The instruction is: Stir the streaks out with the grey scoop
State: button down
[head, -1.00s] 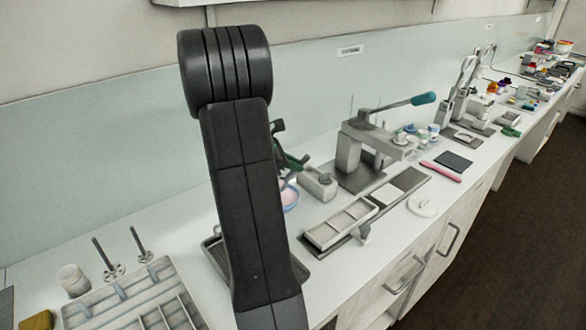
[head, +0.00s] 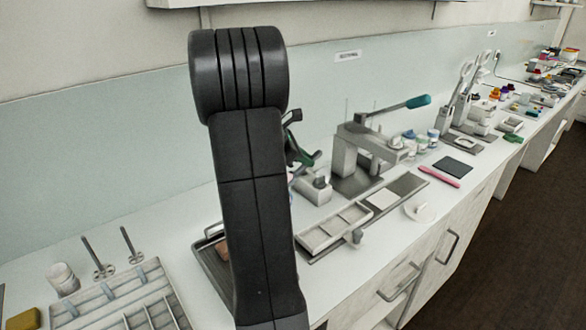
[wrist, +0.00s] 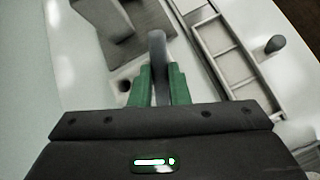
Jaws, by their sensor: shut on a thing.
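My gripper (wrist: 158,82) has green fingers that are shut on a grey, rod-like piece, which looks like the handle of the grey scoop (wrist: 158,48). The scoop's far end cannot be made out. In the head view my gripper (head: 302,156) shows only in part beside my dark arm, above the bench near a small grey block-like container. No bowl or streaks can be seen now; my arm covers that part of the bench.
A grey lever press (head: 345,155) with a teal handle stands right of my gripper. A compartment tray (head: 335,228) lies in front of it. A dark tray (head: 213,262) is partly behind my arm. A larger divided tray (head: 130,305) and two upright rods stand at left.

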aim_at(304, 167)
jog(key=shift+d, duration=0.2)
jog(key=shift+f+b, duration=2.3)
jog(key=shift+d, duration=0.3)
jog(key=shift+r+p, duration=0.2)
jog(key=shift+p, duration=0.15)
notch_tip(304, 167, up, 6)
jog(key=p, duration=0.5)
jog(key=shift+f, duration=0.1)
jog(key=shift+f, duration=0.1)
dwell(0.4)
